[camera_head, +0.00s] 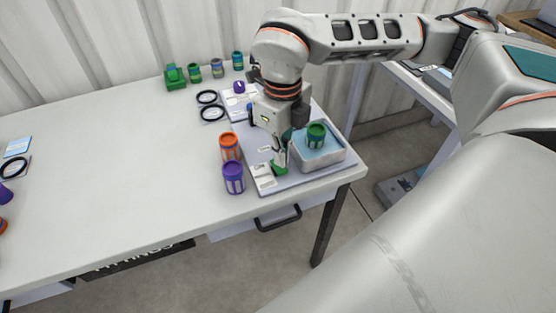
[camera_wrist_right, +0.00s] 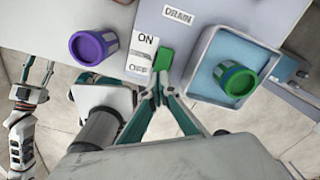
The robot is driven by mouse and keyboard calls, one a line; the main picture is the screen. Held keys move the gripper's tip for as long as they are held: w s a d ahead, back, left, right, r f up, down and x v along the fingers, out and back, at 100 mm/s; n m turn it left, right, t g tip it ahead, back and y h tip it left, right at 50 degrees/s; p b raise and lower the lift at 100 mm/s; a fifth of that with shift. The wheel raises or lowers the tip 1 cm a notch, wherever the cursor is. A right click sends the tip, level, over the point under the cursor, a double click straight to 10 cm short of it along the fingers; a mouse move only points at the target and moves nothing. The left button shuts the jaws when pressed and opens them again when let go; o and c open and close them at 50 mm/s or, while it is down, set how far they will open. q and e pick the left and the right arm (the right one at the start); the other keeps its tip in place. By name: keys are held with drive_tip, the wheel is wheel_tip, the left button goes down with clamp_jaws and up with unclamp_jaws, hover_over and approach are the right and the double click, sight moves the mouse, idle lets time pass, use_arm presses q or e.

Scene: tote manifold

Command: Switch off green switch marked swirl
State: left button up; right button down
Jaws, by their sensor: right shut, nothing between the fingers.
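The green switch (camera_head: 281,168) sits on the grey panel near the table's front right corner. It also shows in the right wrist view (camera_wrist_right: 165,62), beside a white label (camera_wrist_right: 141,54) reading ON and OFF. No word "swirl" is readable. My right gripper (camera_head: 280,155) is shut and empty, pointing down at the switch; in the right wrist view its fingertips (camera_wrist_right: 160,90) are at the switch's near end. I cannot tell whether they touch. What looks like my left gripper (camera_wrist_right: 38,70) shows at the left of the wrist view, fingers apart, away from the switch.
A pale tub (camera_head: 318,160) holding a green-lidded container (camera_head: 316,135) stands right of the switch. Purple (camera_head: 233,178) and orange (camera_head: 229,147) containers stand left of the panel. A DRAIN label (camera_wrist_right: 178,15) lies farther up the panel. The table's middle (camera_head: 120,170) is clear.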

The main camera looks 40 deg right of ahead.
sight(282, 169)
use_arm(q)
drive_tip(key=shift+w, duration=0.15)
drive_tip(key=shift+a, duration=0.1)
use_arm(e)
drive_tip(key=shift+f, duration=0.2)
use_arm(q)
drive_tip(key=shift+s+f+b, duration=0.35)
drive_tip(key=shift+s+f, duration=0.1)
drive_tip(key=shift+f, duration=0.1)
use_arm(e)
drive_tip(key=shift+f, duration=0.7)
use_arm(q)
drive_tip(key=shift+w+f, duration=0.1)
drive_tip(key=shift+f, duration=0.05)
use_arm(e)
drive_tip(key=shift+f, duration=0.4)
drive_tip(key=shift+r, duration=0.65)
drive_tip(key=shift+r+p, duration=2.2)
drive_tip(key=shift+r, duration=0.75)
use_arm(q)
wheel_tip(282, 169, up, 7)
drive_tip(key=w, duration=0.2)
drive_tip(key=shift+w+t, duration=0.3)
drive_tip(key=shift+t, duration=0.1)
drive_tip(key=shift+w, duration=0.1)
